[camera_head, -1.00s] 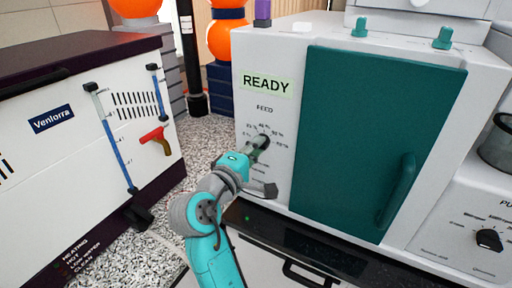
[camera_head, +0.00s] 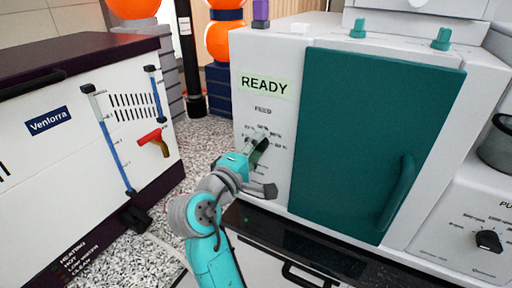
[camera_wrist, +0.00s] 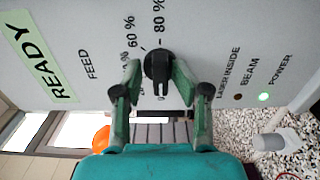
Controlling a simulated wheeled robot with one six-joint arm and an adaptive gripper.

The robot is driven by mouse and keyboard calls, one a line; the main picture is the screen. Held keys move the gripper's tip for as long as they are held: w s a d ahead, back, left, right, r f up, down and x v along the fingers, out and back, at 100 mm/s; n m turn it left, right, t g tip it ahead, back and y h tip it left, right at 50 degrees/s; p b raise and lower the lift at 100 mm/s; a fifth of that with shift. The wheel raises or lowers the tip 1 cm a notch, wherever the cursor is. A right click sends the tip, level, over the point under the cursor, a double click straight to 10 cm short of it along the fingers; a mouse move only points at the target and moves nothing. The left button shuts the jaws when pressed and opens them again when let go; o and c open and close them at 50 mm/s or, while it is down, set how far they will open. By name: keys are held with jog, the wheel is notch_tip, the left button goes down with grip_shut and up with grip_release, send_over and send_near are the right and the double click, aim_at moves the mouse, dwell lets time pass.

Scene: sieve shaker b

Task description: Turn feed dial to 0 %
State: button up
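The feed dial (camera_wrist: 158,66) is a black knob on the white front panel, below the word FEED in the head view. In the wrist view its grip bar runs roughly up and down the picture, with the 80 % label above it and 60 % to its upper left. I cannot tell its exact setting. My gripper (camera_head: 258,142) is at the dial. In the wrist view its two green fingers (camera_wrist: 157,70) are apart, one on each side of the knob. The left fingertip seems to have a small gap; contact on the right is unclear.
A green READY display (camera_head: 264,84) is above the dial. A teal door (camera_head: 375,140) with a handle is just right of the panel. A white cabinet (camera_head: 60,165) with blue tubes and a red-handled valve stands left.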

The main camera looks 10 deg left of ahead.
jog(key=v, duration=1.2)
dwell(0.3)
